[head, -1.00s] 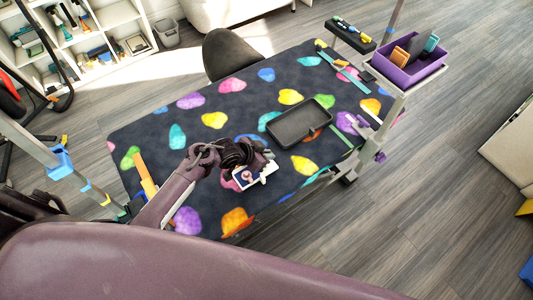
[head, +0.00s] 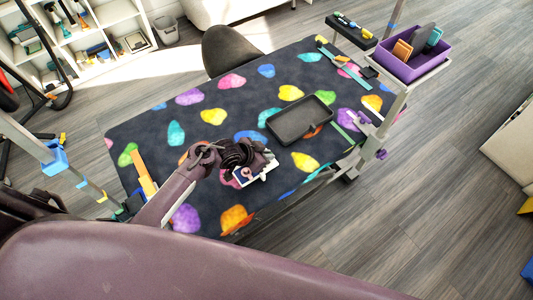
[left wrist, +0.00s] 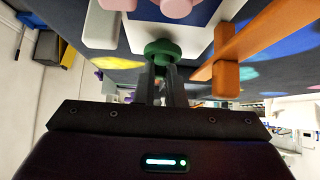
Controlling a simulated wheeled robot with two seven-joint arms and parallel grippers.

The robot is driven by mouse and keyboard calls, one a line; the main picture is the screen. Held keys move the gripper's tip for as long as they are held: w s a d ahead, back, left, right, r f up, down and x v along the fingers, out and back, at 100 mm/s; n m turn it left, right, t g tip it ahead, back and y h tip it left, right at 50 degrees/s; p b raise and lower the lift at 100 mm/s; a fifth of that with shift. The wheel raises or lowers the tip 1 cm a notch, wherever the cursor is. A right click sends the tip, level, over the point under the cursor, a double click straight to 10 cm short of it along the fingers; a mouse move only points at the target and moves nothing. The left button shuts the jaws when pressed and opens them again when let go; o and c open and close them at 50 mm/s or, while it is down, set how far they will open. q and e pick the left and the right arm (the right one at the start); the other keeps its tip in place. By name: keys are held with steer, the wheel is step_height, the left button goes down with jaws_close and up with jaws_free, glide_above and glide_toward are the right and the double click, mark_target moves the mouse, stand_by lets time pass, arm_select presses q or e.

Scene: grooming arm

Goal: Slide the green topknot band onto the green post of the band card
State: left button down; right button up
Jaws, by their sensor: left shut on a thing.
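In the left wrist view my left gripper (left wrist: 163,85) is shut on a small dark green band (left wrist: 162,50), held at the fingertips. The white band card (left wrist: 195,38) with a dark blue face is right behind the band. Pink pegs show at its top edge. I cannot make out the green post, and cannot tell whether the band is around it or only in front of it. In the head view the left gripper (head: 246,154) is over the near part of the table, and it partly covers the card (head: 268,173). The right gripper is not in view.
An orange bar-shaped piece (left wrist: 242,45) stands close right of the band. The patterned table (head: 160,125) holds an empty dark tray (head: 299,120) beyond the card. A purple bin (head: 408,66) with tools is at the far right. The table's middle left is clear.

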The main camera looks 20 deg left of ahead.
arm_select(q)
steer(key=shift+f, duration=0.4)
steer(key=c, duration=1.4)
jaws_free()
steer(key=shift+c, duration=0.2)
steer(key=shift+r, duration=0.1)
steer(key=shift+s+a, duration=0.1)
steer(key=v, duration=0.7)
steer(key=shift+s+r, duration=0.15)
steer(key=shift+r, duration=0.1)
